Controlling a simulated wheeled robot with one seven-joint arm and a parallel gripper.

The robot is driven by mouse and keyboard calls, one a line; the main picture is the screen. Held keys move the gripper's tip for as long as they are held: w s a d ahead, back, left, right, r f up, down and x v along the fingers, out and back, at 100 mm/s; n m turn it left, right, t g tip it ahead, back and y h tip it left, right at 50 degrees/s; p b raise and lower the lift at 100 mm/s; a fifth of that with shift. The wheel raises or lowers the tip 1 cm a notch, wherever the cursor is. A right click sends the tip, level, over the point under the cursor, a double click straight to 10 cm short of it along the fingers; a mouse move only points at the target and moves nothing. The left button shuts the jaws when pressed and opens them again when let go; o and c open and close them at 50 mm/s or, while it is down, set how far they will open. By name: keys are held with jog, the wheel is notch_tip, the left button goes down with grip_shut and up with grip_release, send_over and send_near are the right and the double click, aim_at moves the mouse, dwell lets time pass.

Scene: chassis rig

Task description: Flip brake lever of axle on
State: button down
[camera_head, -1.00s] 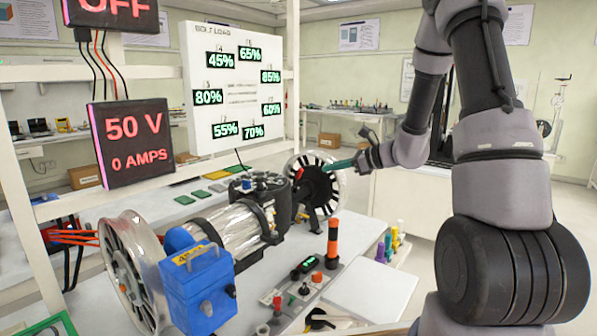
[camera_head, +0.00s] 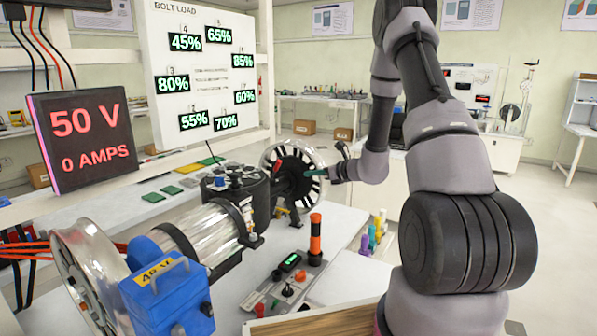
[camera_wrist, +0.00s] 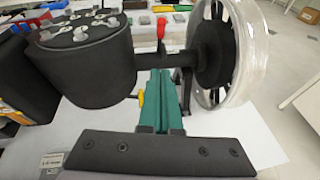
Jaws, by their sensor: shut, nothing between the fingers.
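The axle (camera_head: 212,232) with its black drum and spoked wheel (camera_head: 296,158) lies along the bench. A red-handled lever (camera_wrist: 161,27) stands upright by the dark shaft between drum and wheel (camera_wrist: 262,55) in the wrist view. A yellow-handled lever (camera_wrist: 141,97) sits lower, beside the fingers. I cannot tell from the pictures which is the brake lever. My gripper (camera_head: 307,173) has teal fingers and is beside the wheel hub in the head view. In the wrist view the fingers (camera_wrist: 160,72) are together and empty, pointing at the shaft below the red lever. Contact is unclear.
A blue box (camera_head: 168,295) sits at the near end of the axle. A control panel with an orange-black post (camera_head: 315,240) stands on the bench right of the axle. A screen reading 50 V (camera_head: 82,138) and a bolt load board (camera_head: 205,80) stand behind.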

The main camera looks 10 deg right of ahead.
send_near(275, 172)
jog(key=f, duration=0.2)
jog(key=w, duration=0.1)
jog(key=w+a+r, duration=0.1)
jog(key=w+a, duration=0.1)
jog(key=w, duration=0.1)
jog(key=shift+r, duration=0.4)
